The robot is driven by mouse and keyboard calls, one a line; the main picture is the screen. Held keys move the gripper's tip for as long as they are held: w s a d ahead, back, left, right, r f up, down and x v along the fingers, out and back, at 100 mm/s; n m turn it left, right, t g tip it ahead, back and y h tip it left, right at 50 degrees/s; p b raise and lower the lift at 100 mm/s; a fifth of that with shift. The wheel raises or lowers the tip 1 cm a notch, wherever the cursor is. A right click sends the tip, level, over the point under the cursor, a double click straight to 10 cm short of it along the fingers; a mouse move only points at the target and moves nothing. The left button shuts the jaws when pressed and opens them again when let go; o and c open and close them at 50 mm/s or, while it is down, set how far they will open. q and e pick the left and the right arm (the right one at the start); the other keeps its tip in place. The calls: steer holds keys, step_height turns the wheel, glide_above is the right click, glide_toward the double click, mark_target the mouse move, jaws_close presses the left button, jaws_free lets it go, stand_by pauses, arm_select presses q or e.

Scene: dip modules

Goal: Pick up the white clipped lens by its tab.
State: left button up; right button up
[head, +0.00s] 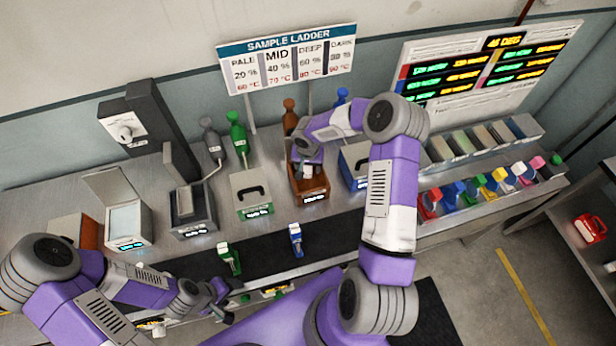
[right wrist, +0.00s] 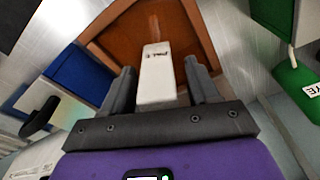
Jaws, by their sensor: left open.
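A white block-like piece with a small dark label (right wrist: 156,75) stands between the fingers of my right gripper (right wrist: 160,68) in the right wrist view. I take it for the white clipped lens. A narrow gap shows between it and the fingers, so the gripper looks open around it. In the head view my right gripper (head: 306,160) is at the brown bin (head: 311,191), and a bit of white (head: 307,171) shows below it. The lens's lower part is hidden. My left gripper (head: 222,301) is open and empty by the bench's front edge.
A green bin (head: 251,193) and a blue bin (head: 354,165) flank the brown bin. Several coloured pieces line the right rack (head: 470,208).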

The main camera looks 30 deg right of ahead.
jaws_close()
steer(key=shift+r, duration=0.1)
